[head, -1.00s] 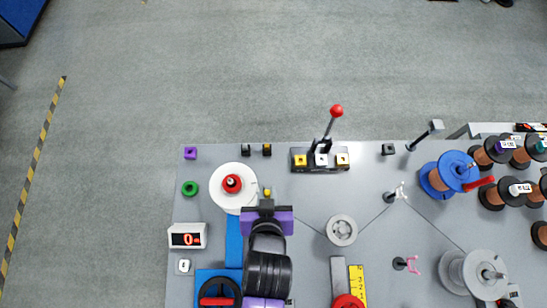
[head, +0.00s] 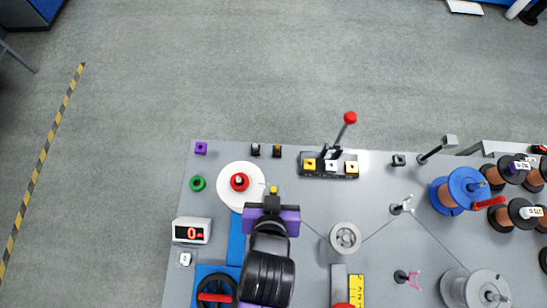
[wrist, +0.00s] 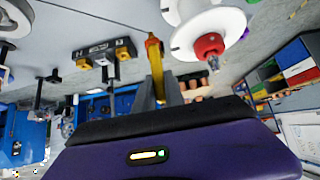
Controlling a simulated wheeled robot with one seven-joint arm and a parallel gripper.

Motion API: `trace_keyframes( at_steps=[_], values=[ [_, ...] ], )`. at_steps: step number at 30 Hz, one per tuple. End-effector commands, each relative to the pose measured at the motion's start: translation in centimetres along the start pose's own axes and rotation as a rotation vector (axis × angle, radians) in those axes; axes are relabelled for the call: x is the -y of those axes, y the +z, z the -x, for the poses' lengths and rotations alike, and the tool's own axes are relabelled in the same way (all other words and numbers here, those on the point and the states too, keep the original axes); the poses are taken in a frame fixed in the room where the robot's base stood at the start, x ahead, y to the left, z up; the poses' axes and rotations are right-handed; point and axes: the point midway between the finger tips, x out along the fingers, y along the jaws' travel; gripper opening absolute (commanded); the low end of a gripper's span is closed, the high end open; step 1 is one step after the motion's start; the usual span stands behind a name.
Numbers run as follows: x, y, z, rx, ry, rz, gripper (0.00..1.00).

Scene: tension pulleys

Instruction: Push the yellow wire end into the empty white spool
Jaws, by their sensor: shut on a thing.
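The empty white spool (head: 226,199) lies flat at the left of the grey board, with a red hub at its centre. In the wrist view its white disc (wrist: 222,27) and red hub show at the upper right. My gripper (head: 273,191) is just right of the spool, shut on the yellow wire end (wrist: 154,55). The yellow end sticks out past the fingers, apart from the red hub. In the head view only a small yellow tip shows beyond the purple gripper body. The fingertips' grip itself is mostly hidden.
A grey pulley (head: 345,238) stands right of my gripper. A switch block (head: 329,166) with a red-knobbed lever is behind it. A green ring (head: 197,184) and a digital display (head: 191,231) lie left. A blue spool (head: 446,190) and several copper spools stand at the right.

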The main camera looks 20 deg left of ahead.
Motion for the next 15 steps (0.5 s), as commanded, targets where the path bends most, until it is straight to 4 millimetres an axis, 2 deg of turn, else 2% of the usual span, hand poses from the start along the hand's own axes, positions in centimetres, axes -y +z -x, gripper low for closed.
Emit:
trace_keyframes(
  at_steps=[15],
  values=[
    [0.0,-2.8,2.7,-0.003,0.000,-0.001,0.00]
  ],
)
